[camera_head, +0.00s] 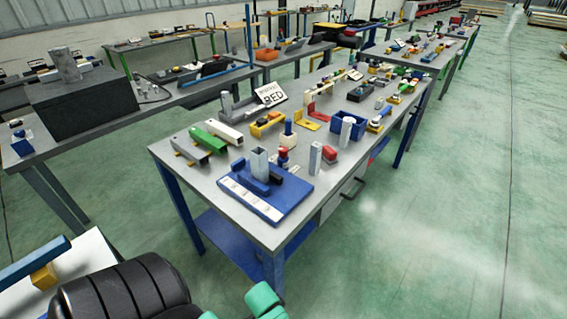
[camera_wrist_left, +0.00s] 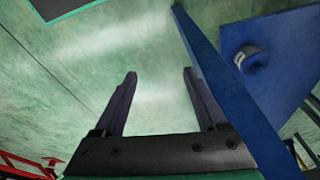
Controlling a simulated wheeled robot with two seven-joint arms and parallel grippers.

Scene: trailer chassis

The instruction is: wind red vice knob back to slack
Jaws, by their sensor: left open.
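In the head view, a blue base plate (camera_head: 268,205) lies on the near end of the grey workbench. Upright grey metal blocks (camera_head: 259,163) and a blue clamp-like part (camera_head: 247,183) stand on it. A small red piece (camera_head: 283,153) sits just behind the plate, and another red piece (camera_head: 329,154) is to its right. I cannot tell which, if either, is the vice knob. My left gripper (camera_wrist_left: 160,73) shows in the left wrist view. Its two dark fingers are apart and empty, with green floor between them. My right gripper is not in view.
The workbench (camera_head: 190,150) carries several coloured parts, a sign (camera_head: 270,95) and a drawer handle (camera_head: 354,188) on its right side. In the left wrist view a blue beam (camera_wrist_left: 215,80) stands close to the right finger. The floor (camera_head: 450,230) right of the bench is clear.

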